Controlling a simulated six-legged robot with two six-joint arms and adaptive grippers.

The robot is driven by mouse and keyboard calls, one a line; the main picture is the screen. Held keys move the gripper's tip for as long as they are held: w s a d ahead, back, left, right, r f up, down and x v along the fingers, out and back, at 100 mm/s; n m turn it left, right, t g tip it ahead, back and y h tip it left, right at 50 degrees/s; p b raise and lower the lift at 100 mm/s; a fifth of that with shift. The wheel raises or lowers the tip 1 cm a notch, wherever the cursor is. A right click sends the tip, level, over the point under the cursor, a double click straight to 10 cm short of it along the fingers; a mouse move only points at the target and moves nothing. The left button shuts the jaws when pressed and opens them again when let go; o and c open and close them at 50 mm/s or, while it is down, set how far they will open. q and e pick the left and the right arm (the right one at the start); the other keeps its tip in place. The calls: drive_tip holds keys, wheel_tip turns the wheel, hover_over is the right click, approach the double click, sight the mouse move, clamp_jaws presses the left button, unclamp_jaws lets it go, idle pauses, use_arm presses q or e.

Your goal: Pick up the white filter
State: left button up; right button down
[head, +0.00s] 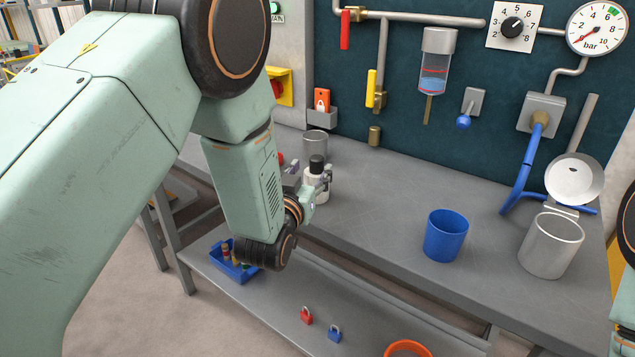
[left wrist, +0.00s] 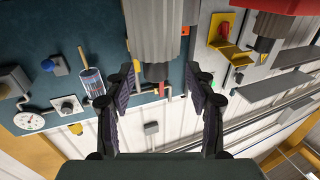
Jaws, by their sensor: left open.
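The white filter (head: 316,186), a pale body with a black top, stands upright on the grey bench in the head view. My left gripper (head: 308,180) is open beside it, with its fingers on either side; they partly hide the filter. In the left wrist view the picture is upside down. There the filter (left wrist: 152,28) looks grey and ridged, with its dark end downward between the spread fingers of my left gripper (left wrist: 158,80). A gap shows at both sides. My right gripper is not in view.
A grey cup (head: 315,144) stands behind the filter. A blue cup (head: 446,236) and a silver cup (head: 551,246) stand further right on the bench (head: 380,205). The bench between filter and blue cup is clear.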

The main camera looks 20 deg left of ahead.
sight(315, 167)
use_arm(q)
drive_tip(key=w, duration=0.3)
drive_tip(key=shift+w+d, duration=0.2)
drive_tip(key=shift+d, duration=0.15)
drive_tip(key=shift+w+a, duration=0.1)
drive_tip(key=shift+w, duration=0.25)
drive_tip(key=shift+s+a, duration=0.1)
drive_tip(key=shift+a, duration=0.05)
drive_tip(key=shift+d, duration=0.25)
drive_tip(key=c, duration=0.5)
drive_tip(key=shift+a, duration=0.15)
drive_tip(key=c, duration=0.4)
clamp_jaws()
